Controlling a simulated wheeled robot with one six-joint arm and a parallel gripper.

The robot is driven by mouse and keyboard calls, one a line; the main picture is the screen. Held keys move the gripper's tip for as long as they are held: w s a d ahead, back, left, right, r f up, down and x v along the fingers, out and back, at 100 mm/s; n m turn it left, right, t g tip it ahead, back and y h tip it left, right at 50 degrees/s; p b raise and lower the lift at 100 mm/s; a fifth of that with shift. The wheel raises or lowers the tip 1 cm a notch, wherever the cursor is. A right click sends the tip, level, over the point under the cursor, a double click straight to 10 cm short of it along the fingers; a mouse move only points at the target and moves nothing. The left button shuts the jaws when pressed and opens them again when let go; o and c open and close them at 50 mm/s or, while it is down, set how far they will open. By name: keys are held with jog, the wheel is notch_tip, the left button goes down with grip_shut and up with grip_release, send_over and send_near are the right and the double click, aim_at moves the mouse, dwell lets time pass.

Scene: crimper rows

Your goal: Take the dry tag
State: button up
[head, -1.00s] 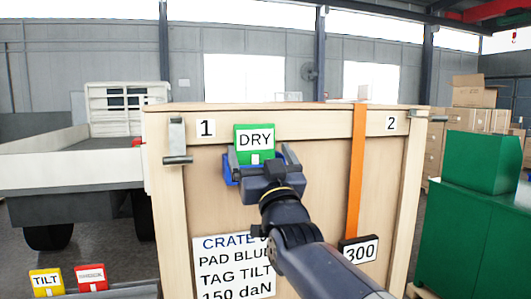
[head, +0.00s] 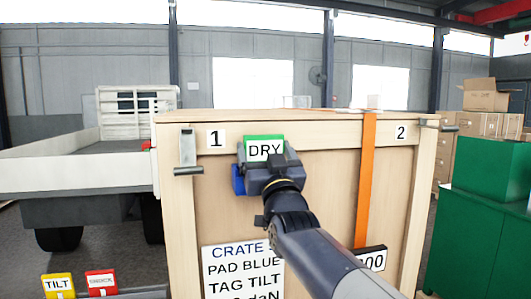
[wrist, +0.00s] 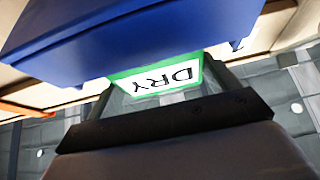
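The dry tag (head: 264,148) is green with a white label reading DRY. It stands upright at the upper front of the wooden crate, under the top edge and right of the number 1. A blue holder or pad (head: 238,180) shows beside and below it. My gripper (head: 266,160) is at the tag, with a finger at each side edge, and hides its lower part. In the wrist view the tag (wrist: 155,78) is upside down between the fingertips, close against both. The blue part (wrist: 130,40) lies right beside it.
The wooden crate (head: 325,190) fills the middle, with an orange strap (head: 366,185) to the right and a metal bracket (head: 187,150) to the left. Tilt (head: 58,285) and red (head: 101,283) tags sit low left. A green cabinet (head: 475,245) stands at right.

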jog(key=c, duration=0.7)
notch_tip(320, 180, up, 6)
jog(key=p, duration=0.2)
jog(key=shift+p, duration=0.4)
